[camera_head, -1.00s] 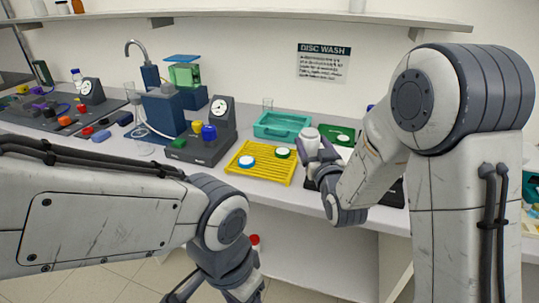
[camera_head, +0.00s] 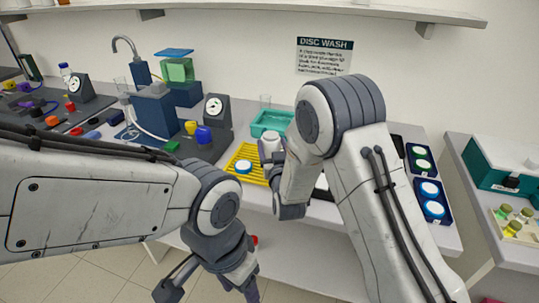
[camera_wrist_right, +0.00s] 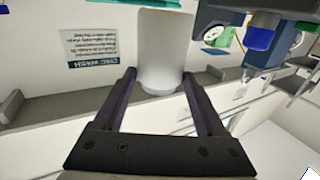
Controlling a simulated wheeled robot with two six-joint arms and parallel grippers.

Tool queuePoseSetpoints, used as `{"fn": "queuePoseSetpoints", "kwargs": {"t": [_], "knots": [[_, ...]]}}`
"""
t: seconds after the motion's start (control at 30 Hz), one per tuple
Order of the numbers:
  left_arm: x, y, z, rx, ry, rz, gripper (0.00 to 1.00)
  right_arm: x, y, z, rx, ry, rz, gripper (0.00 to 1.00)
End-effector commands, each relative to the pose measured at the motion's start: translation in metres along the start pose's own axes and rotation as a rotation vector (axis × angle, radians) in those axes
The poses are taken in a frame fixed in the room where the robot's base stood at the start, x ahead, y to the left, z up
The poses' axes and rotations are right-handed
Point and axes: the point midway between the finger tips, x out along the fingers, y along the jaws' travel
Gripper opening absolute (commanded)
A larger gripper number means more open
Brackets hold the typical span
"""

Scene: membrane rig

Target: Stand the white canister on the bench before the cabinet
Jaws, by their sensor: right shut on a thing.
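The white canister (camera_head: 271,142) is held upright by my right gripper (camera_head: 275,158), above the back of the wash bench near the yellow rack. In the right wrist view, the canister (camera_wrist_right: 163,50) sits between the two dark fingers (camera_wrist_right: 163,95), which close on its sides. My right forearm hides part of the bench behind it. A teal cabinet-like box (camera_head: 492,165) stands on a separate bench (camera_head: 478,225) at the far right. My left gripper (camera_head: 210,280) hangs low in front of the bench, partly cut by the lower edge; its finger gap is unclear.
A yellow rack (camera_head: 243,153) with a blue-rimmed white disc and a teal tray (camera_head: 270,122) are near the canister. Dark trays of discs (camera_head: 432,200) lie at the bench's right end. Vials in a holder (camera_head: 515,222) stand before the teal box. A gap separates the benches.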

Motion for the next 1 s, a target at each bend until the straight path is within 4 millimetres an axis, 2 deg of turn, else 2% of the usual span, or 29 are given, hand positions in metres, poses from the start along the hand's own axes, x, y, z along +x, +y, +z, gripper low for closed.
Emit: {"fn": "queuePoseSetpoints", "kwargs": {"t": [0.13,0.43,0.83,0.87,0.9,1.0], "knots": [[-0.003,0.000,0.000,0.000,0.000,0.000,0.59,0.004,-0.008,0.007,0.000,0.001,0.000,0.01],[-0.011,0.001,-0.001,0.000,0.000,0.000,0.59,0.004,-0.009,0.043,-0.001,0.001,-0.002,0.01],[-0.005,0.000,0.000,0.000,0.000,0.000,0.59,0.004,-0.009,0.048,0.000,0.003,-0.003,0.01],[-0.007,0.001,0.000,0.000,0.000,0.000,0.59,0.004,-0.009,0.048,0.000,0.000,-0.003,0.85],[-0.007,0.001,0.000,0.000,0.000,0.000,0.59,0.004,-0.009,0.047,0.000,0.000,-0.003,1.00],[-0.007,0.001,0.000,0.000,0.000,0.000,0.59,0.004,-0.009,0.047,0.000,0.000,-0.003,1.00]]}}
